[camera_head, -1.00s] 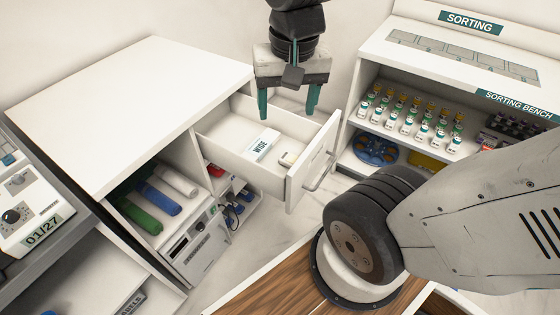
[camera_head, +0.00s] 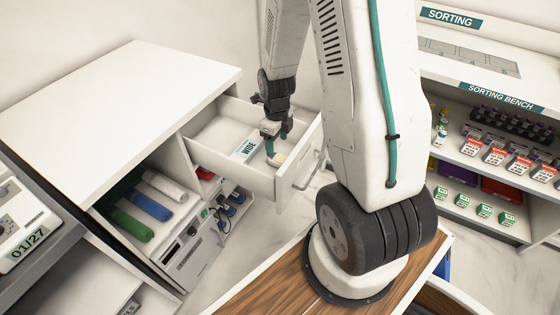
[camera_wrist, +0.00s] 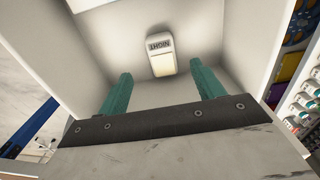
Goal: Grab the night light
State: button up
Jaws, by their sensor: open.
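The night light (camera_wrist: 162,53) is a small block with a grey-white cap marked "NIGHT" and a cream lower part. It lies in the open white drawer. In the head view the night light (camera_head: 280,158) shows near the drawer's front right corner. My gripper (camera_head: 277,148) is over the drawer, with its teal fingers right by the night light. In the wrist view my gripper (camera_wrist: 162,92) is open, and the night light lies beyond the fingertips, between their lines. Nothing is held. Whether the fingers touch it, I cannot tell.
The drawer front (camera_head: 300,165) and side walls stand close around my gripper. A "WIDE" label card (camera_head: 246,149) lies in the drawer. The white cabinet top (camera_head: 110,110) at left is clear. The sorting bench (camera_head: 500,95) with several bottles and boxes stands at right.

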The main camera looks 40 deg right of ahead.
aim_at(276, 157)
jog(key=f, duration=0.7)
jog(key=shift+w+f, duration=0.15)
jog(key=shift+w, duration=0.1)
jog(key=c, duration=1.1)
